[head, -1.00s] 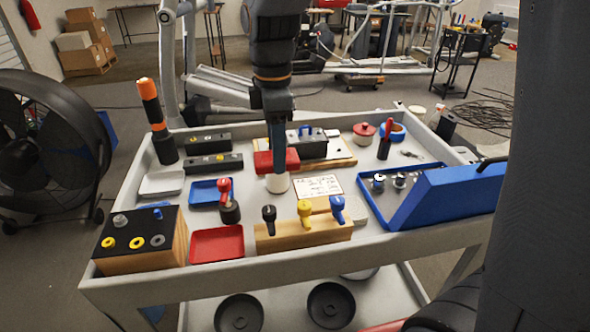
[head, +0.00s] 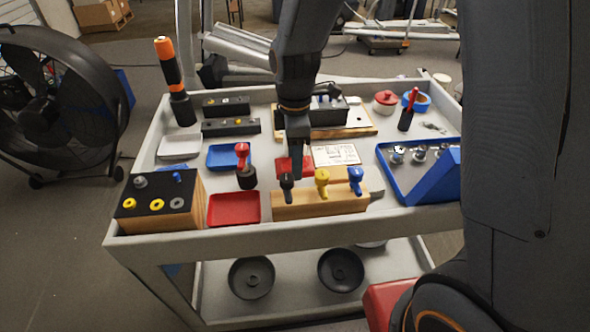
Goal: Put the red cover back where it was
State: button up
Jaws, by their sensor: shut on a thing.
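The red cover (head: 283,163) is a small flat red piece over the middle of the cart top, behind the wooden block with the knobs. My gripper (head: 298,172) points down and is shut on the red cover, its fingers hiding part of it. Whether the cover touches the surface cannot be told. The front of it is partly hidden by the black knob (head: 286,186). A printed white card (head: 336,154) lies just to its right.
The wooden block (head: 320,205) with black, yellow and blue knobs stands close in front. A red tray (head: 233,209), a blue tray (head: 222,157) and a red-topped peg (head: 243,160) are to the left. A blue case (head: 435,185) is at right; a black box on a board (head: 328,112) stands behind.

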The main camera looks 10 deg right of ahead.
jog(key=shift+f, duration=2.15)
jog(key=shift+f, duration=0.1)
jog(key=o, duration=1.4)
jog(key=shift+c, duration=0.2)
